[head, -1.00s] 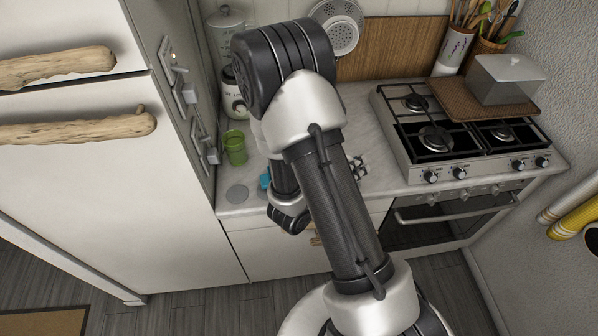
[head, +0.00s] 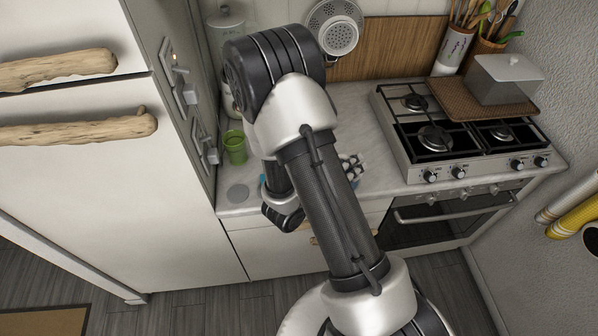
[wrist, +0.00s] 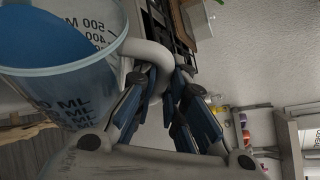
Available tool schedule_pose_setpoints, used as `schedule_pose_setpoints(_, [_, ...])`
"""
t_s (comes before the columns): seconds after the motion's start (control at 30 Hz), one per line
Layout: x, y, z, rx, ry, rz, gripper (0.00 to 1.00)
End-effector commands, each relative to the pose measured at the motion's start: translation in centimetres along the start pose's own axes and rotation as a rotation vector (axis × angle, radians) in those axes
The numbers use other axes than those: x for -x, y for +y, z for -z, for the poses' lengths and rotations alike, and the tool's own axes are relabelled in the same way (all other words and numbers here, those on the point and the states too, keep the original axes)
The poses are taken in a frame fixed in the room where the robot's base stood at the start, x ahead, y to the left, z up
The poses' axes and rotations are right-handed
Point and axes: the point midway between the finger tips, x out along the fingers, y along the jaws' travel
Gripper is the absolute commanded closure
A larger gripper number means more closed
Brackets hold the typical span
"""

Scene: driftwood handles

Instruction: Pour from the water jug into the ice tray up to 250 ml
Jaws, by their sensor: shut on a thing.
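The water jug (wrist: 62,62) is a clear vessel with dark ML markings and blue water inside, at the left of the wrist view. Its pale handle (wrist: 150,52) lies between the fingers of my gripper (wrist: 160,82), which is shut on it. The wrist view is strongly tilted, so I cannot tell how far the jug leans. In the head view my arm hides the jug and most of my gripper. A small blue patch shows beside my arm over the counter; I cannot tell whether it is the ice tray.
The stove (head: 440,135) stands to the right, with a lidded grey box (head: 503,80) on a brown mat. The tall white fridge (head: 90,190) is at left.

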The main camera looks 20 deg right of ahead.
Motion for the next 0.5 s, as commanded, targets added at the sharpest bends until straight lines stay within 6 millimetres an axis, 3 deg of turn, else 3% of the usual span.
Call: schedule_pose_setpoints(0.5, [0.10,0.10,-0.36,0.029,-0.003,0.014,1.00])
